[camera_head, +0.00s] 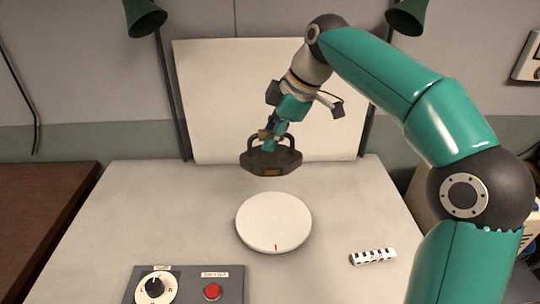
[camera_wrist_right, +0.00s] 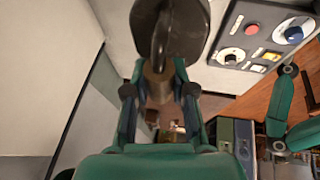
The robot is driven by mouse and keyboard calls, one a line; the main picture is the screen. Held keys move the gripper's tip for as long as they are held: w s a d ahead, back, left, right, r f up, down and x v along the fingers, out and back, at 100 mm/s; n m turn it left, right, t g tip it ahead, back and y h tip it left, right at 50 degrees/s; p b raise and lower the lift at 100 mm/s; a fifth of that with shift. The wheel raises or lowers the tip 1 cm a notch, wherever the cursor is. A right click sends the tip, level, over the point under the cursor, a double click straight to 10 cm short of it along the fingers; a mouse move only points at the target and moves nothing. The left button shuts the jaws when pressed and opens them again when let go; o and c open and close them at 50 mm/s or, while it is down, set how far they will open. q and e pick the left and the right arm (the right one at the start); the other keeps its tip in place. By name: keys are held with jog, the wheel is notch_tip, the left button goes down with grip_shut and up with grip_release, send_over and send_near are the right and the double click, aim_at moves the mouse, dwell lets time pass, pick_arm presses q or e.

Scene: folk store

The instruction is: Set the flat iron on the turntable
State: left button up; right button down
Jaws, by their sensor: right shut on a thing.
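The flat iron (camera_head: 271,163) is dark, with a looped handle and a small yellow mark on its front. My right gripper (camera_head: 268,142) is shut on its handle from above. In the head view the iron appears behind the turntable, near the table's back edge, and looks held up; its exact height is hard to tell. The right wrist view shows the dark iron (camera_wrist_right: 185,25) beyond my right fingers (camera_wrist_right: 158,92). The turntable (camera_head: 273,220) is a round white disc with a red mark at its front edge, and its top is empty. My left gripper is not in view.
A grey control box (camera_head: 185,284) with a dial and a red button sits at the front left. A white backdrop panel (camera_head: 220,100) and green lamps stand behind. The table left of the turntable is clear.

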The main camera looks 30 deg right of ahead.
aim_at(294, 170)
jog(key=shift+s+d+f+b, duration=0.1)
jog(key=shift+f+b, duration=0.4)
jog(key=shift+f, duration=3.9)
jog(key=shift+d+f+b, duration=0.1)
jog(key=shift+f+b, duration=0.4)
jog(key=shift+f, duration=3.85)
jog(key=c, duration=1.4)
grip_release()
jog(key=shift+s+f, duration=0.1)
jog(key=shift+f, duration=0.1)
jog(key=o, duration=0.4)
jog(key=v, duration=1.1)
jog(key=shift+s+d+r, duration=0.1)
jog(key=shift+s+r, duration=0.1)
jog(key=shift+r, duration=0.35)
